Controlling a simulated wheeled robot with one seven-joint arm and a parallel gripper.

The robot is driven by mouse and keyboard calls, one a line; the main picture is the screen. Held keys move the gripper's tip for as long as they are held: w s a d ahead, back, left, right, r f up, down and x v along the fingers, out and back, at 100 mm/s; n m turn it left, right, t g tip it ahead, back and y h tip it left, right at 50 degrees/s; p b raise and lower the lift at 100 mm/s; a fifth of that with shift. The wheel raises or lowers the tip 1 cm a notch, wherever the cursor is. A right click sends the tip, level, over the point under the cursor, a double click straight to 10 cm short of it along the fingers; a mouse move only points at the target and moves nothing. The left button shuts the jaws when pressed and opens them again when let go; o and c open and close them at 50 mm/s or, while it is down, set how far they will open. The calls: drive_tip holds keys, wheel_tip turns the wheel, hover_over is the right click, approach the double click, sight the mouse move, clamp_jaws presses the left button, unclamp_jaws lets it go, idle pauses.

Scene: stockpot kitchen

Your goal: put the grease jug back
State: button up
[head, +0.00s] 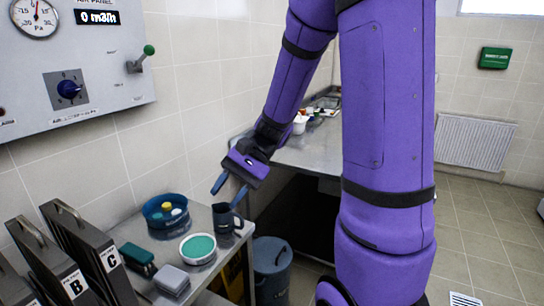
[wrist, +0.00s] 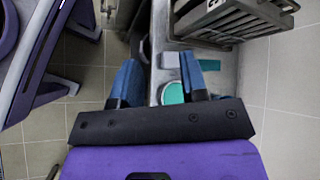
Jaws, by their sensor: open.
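A dark jug (head: 224,219) with a handle on its right stands upright on the small steel table (head: 203,275), near its right edge; I take it to be the grease jug. My gripper (head: 229,190) is just above the jug in the head view, its two blue fingers pointing down and spread apart. I cannot tell whether a fingertip touches the jug's rim. In the wrist view my gripper (wrist: 160,78) is open, with the table's edge between its fingers. I cannot clearly make out the jug there.
Beside the jug are a green-topped round tub (head: 198,246), a blue basin (head: 166,214) with small items, a dark green box (head: 137,259) and a grey box (head: 172,280). A lidded bin (head: 271,268) is right of the table.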

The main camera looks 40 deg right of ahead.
drive_tip(key=s+r+n+t+h, duration=0.6)
drive_tip(key=s+r+n+h, duration=0.3)
drive_tip(key=s+r, duration=0.3)
drive_tip(key=shift+s+d+r+h, duration=0.4)
drive_tip(key=shift+s+h, duration=0.2)
drive_tip(key=shift+h, duration=0.2)
idle(0.4)
